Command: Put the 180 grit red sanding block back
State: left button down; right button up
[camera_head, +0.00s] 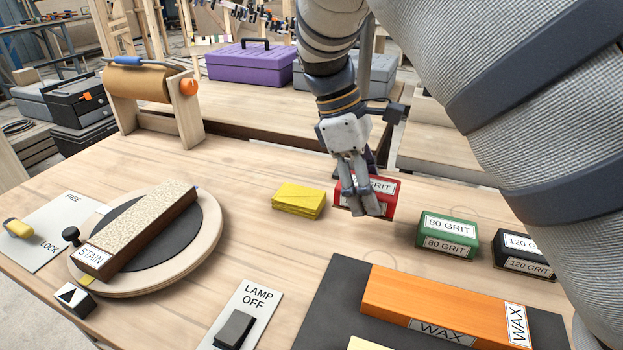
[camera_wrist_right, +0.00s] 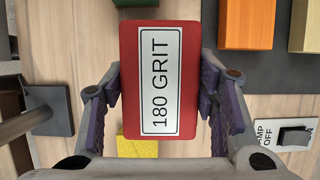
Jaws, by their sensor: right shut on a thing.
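The red 180 grit sanding block (camera_head: 384,199) is between the fingers of my right gripper (camera_head: 362,200) in the head view. In the right wrist view the red block (camera_wrist_right: 187,80) shows its "180 GRIT" label face, and the fingers of the right gripper (camera_wrist_right: 160,98) press its two long sides. The block is at or just above the wooden table; I cannot tell if it touches. My left gripper is not in view.
The black 120 grit block (camera_head: 523,256) sits right of the green one. An orange WAX block (camera_head: 435,307) lies on a dark mat (camera_head: 335,300) in front. A turntable with a STAIN block (camera_head: 140,230) is at left. A lamp switch (camera_head: 235,329) is at the front.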

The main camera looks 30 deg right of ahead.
aim_at(375, 226)
jog(key=d+f, duration=0.1)
jog(key=f, duration=0.1)
jog(key=w+d+f, duration=0.1)
jog(key=shift+d+f, duration=0.35)
jog(key=shift+f, duration=0.05)
jog(key=f, duration=0.3)
jog(key=shift+w+d+f+b, duration=0.15)
jog(key=shift+d+f+b, duration=0.2)
jog(key=shift+a+f, duration=0.1)
jog(key=shift+f, duration=0.45)
jog(key=o, duration=1.1)
jog(key=shift+s+f, duration=0.2)
jog(key=shift+w, duration=0.1)
jog(key=shift+r, duration=0.1)
